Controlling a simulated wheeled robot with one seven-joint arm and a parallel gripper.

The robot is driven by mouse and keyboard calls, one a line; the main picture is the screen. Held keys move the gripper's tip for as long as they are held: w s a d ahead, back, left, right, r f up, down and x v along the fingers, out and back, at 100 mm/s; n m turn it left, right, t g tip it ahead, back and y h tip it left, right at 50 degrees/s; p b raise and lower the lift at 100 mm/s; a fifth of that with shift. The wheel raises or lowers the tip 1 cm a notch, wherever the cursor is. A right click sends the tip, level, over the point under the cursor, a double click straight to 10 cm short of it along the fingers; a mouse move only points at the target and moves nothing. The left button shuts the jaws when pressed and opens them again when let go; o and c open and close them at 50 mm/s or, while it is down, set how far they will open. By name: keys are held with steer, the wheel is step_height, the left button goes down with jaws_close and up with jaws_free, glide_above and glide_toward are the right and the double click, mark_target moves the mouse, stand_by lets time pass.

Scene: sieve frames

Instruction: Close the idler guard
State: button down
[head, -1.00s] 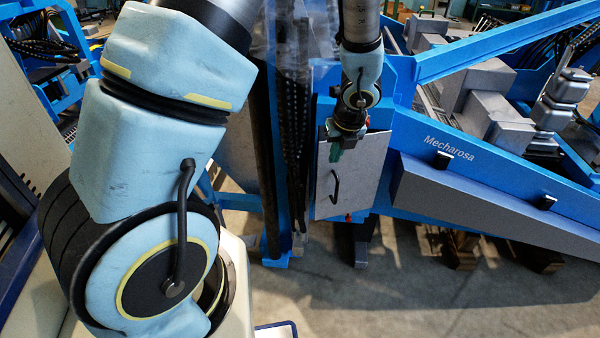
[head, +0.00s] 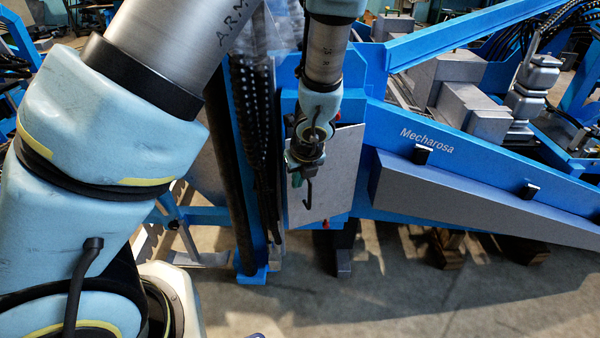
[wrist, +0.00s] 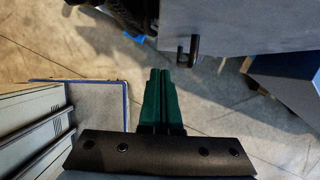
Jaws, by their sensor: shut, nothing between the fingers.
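The idler guard (head: 342,172) is a flat light-grey panel with a dark bent handle (head: 308,198), on the blue machine frame. I cannot tell how far it stands open. My gripper (head: 297,181) has green fingers and is shut and empty. In the head view it overlaps the guard's left part, just left of the handle's upper end. In the wrist view the green fingers (wrist: 160,82) are together, with the guard (wrist: 265,25) and its handle (wrist: 190,48) ahead and to the right. A clear gap shows between fingertips and handle there. My wrist hides the guard's upper left part in the head view.
A long blue beam marked Mecharosa (head: 450,160) runs right from the guard, with a grey ledge (head: 450,200) below. Dark hoses and a vertical black bar (head: 232,190) stand left of the guard. Open concrete floor (head: 400,300) lies in front.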

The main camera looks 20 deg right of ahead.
steer(key=w, duration=0.1)
steer(key=w+p, duration=0.1)
steer(key=w, duration=0.1)
steer(key=w+p, duration=0.1)
steer(key=shift+w+d+f, duration=0.15)
steer(key=shift+f, duration=0.25)
steer(key=w+m, duration=0.1)
steer(key=w, duration=0.2)
steer(key=shift+m+h, duration=0.3)
